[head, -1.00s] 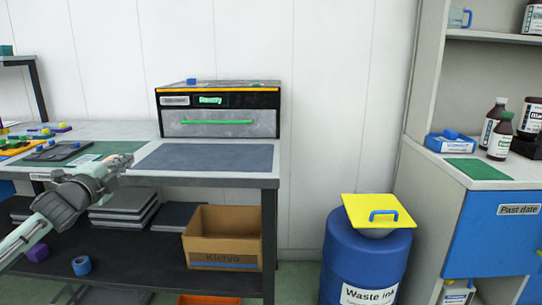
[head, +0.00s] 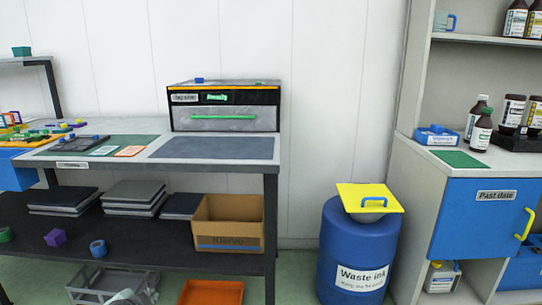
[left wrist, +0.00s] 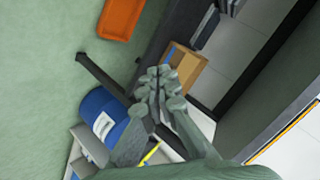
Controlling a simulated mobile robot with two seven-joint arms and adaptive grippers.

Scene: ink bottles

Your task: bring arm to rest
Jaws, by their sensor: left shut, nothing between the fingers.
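My left gripper (left wrist: 157,78) shows in the left wrist view with its fingers together and nothing between them. In the head view only a small pale part of it shows at the bottom edge, in front of the grey crate (head: 90,281) under the bench. It is low and clear of the bench top. My right gripper is in neither view. Brown ink bottles (head: 481,133) with white labels stand on the right cabinet's counter and on the shelf above it.
The workbench (head: 165,178) bears a black and grey box (head: 225,121) and mats. A cardboard box (head: 228,222) is on its lower shelf. An orange tray (head: 212,293) is below. A blue waste ink drum (head: 352,240) with a yellow lid (head: 350,191) stands between bench and blue cabinet (head: 470,225).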

